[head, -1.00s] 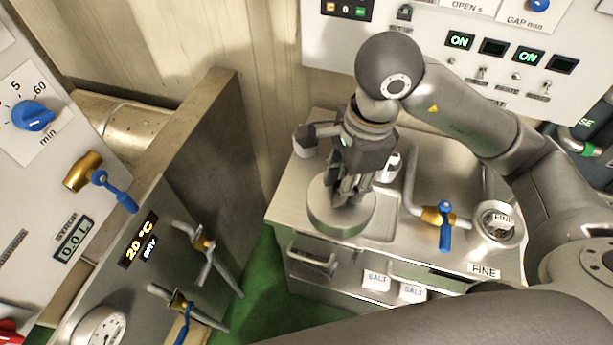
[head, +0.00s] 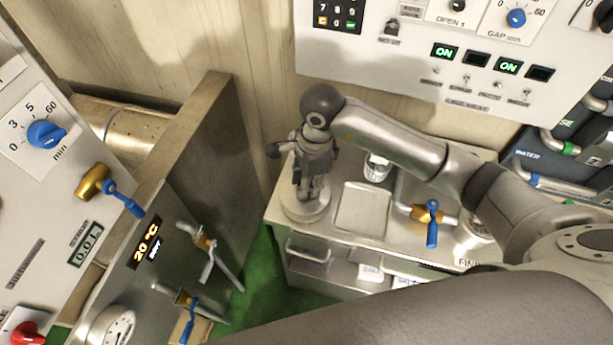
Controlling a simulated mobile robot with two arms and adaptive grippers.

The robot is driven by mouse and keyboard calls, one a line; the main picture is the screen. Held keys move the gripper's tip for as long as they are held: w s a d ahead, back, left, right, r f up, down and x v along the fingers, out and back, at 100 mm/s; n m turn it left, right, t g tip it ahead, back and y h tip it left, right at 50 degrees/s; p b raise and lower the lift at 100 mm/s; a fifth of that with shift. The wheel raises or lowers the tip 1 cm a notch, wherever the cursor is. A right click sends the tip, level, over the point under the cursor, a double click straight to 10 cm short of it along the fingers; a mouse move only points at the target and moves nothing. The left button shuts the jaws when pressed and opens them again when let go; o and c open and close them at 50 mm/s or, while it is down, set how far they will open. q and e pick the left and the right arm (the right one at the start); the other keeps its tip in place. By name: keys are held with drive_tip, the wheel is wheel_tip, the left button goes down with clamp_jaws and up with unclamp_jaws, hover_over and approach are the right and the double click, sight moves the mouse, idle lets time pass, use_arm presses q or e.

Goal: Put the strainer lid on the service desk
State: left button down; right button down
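The strainer lid (head: 305,211) is a round, pale metal disc at the left end of the metal service desk (head: 400,232). My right gripper (head: 309,194) points down over its middle, with its fingers close together on the lid's top. The fingers hide the part they grip. The lid lies flat, at or very near the desk top; I cannot tell whether it touches. My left gripper is not in view.
A shallow square tray (head: 362,208) lies right of the lid, with a small glass jar (head: 377,167) behind it. A blue-handled valve (head: 432,222) and a round metal container (head: 474,237) are farther right. A tall metal panel (head: 205,150) stands left of the desk.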

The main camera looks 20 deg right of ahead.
drive_tip(key=shift+f, duration=0.2)
drive_tip(key=shift+f+b, duration=0.15)
drive_tip(key=shift+b, duration=0.15)
drive_tip(key=c, duration=1.1)
unclamp_jaws()
drive_tip(key=shift+c, duration=0.2)
drive_tip(key=shift+r, duration=0.3)
drive_tip(key=shift+w+r, duration=0.1)
drive_tip(key=shift+r, duration=0.15)
wheel_tip(320, 180, up, 11)
drive_tip(key=d+b, duration=0.1)
drive_tip(key=b, duration=0.2)
drive_tip(key=shift+d+r, duration=0.15)
drive_tip(key=shift+d, duration=0.1)
